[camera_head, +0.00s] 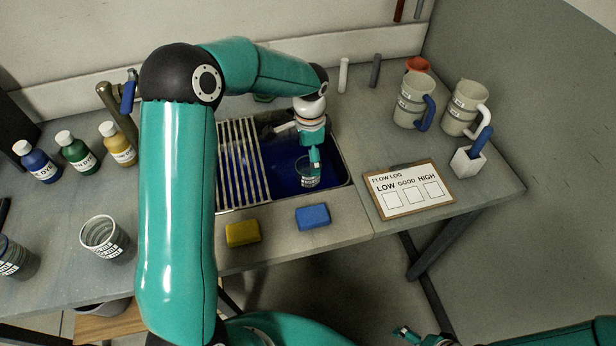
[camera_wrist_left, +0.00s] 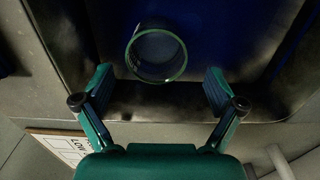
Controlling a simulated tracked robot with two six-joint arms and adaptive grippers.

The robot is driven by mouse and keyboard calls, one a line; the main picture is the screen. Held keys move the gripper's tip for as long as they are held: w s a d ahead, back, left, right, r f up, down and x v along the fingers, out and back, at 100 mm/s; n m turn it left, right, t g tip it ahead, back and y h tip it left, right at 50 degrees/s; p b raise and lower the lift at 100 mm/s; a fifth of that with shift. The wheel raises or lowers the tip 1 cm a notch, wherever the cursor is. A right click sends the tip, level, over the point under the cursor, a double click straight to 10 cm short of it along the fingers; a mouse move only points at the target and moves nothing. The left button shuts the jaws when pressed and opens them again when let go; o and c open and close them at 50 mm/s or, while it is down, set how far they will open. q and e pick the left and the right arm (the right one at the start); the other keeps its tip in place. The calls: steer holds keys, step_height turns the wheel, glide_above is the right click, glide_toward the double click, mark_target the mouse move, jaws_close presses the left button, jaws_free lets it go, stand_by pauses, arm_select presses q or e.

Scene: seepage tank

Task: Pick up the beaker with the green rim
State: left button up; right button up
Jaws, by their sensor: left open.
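The beaker with the green rim (camera_wrist_left: 156,55) is a clear round vessel seen from above in the left wrist view. In the head view the beaker (camera_head: 306,178) stands in the dark blue sink (camera_head: 340,180), partly covered by my gripper. My left gripper (camera_head: 315,160) is over the sink at the beaker. In the wrist view its fingers (camera_wrist_left: 160,82) are spread wide, one on each side below the beaker's picture, with nothing between the tips. A gap shows between each finger and the beaker. My right gripper (camera_head: 405,335) is at the bottom edge, mostly cut off.
A slatted rack (camera_head: 243,165) covers the sink's left side. Yellow (camera_head: 242,234) and blue (camera_head: 312,216) sponges lie in front. Dye bottles (camera_head: 75,150) and another beaker (camera_head: 105,237) are left.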

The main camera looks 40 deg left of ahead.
mark_target(308, 166)
arm_select(q)
steer(key=f, duration=0.3)
steer(key=shift+s+f+p, duration=0.3)
steer(key=shift+s+p, duration=0.05)
steer(key=shift+w+f, duration=0.1)
steer(key=shift+f, duration=0.5)
steer(key=c, duration=1.4)
steer(key=shift+r, duration=0.1)
steer(key=shift+r, duration=0.2)
